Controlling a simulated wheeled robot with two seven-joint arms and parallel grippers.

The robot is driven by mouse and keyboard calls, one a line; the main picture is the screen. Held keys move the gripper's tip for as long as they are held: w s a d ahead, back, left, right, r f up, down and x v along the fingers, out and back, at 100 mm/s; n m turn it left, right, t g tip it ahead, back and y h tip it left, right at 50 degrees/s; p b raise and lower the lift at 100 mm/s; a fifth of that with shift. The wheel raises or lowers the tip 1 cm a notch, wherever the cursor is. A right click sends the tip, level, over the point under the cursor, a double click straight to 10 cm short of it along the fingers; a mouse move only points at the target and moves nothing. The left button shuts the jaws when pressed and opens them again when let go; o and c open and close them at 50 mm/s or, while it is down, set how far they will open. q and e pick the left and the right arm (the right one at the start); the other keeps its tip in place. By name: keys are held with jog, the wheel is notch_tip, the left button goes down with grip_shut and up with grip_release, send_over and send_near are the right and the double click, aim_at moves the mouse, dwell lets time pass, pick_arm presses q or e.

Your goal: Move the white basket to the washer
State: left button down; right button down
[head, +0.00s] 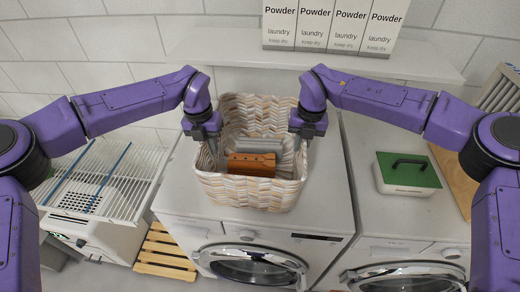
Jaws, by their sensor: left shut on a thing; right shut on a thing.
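The white basket (250,193) has a woven white and tan pattern and is on or just above the top of the left washer (330,185); I cannot tell if it touches. A brown wooden-looking object (252,164) and a grey item (257,146) lie inside it. My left gripper (212,150) is shut on the basket's left rim. My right gripper (299,143) is shut on the basket's right rim. The fingertips are partly hidden by the basket walls.
A second machine (365,215) stands to the right, with a green-lidded box (407,172) on top. Several powder boxes (330,25) stand on a shelf (220,45) behind. A white wire rack (100,175) is at left, with a wooden crate (163,255) low beside it.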

pick_arm(q)
jog(key=shift+s+f, duration=0.2)
jog(key=shift+f, duration=0.15)
pick_arm(e)
jog(key=shift+s+f, duration=0.2)
jog(key=shift+f, duration=0.15)
pick_arm(q)
jog(key=shift+w+d+f, duration=0.1)
jog(key=shift+f, duration=0.2)
pick_arm(e)
jog(key=shift+w+f, duration=0.1)
jog(key=shift+f, duration=0.2)
pick_arm(q)
jog(key=c, duration=1.5)
grip_release()
jog(key=shift+w+f, duration=0.1)
jog(key=shift+f, duration=0.1)
pick_arm(e)
jog(key=c, duration=1.5)
grip_release()
jog(key=shift+f, duration=0.2)
pick_arm(q)
jog(key=o, duration=0.4)
jog(key=shift+c, duration=0.2)
pick_arm(e)
jog(key=o, duration=0.4)
jog(key=shift+w, duration=0.1)
jog(key=shift+c, duration=0.2)
jog(key=shift+r, duration=0.1)
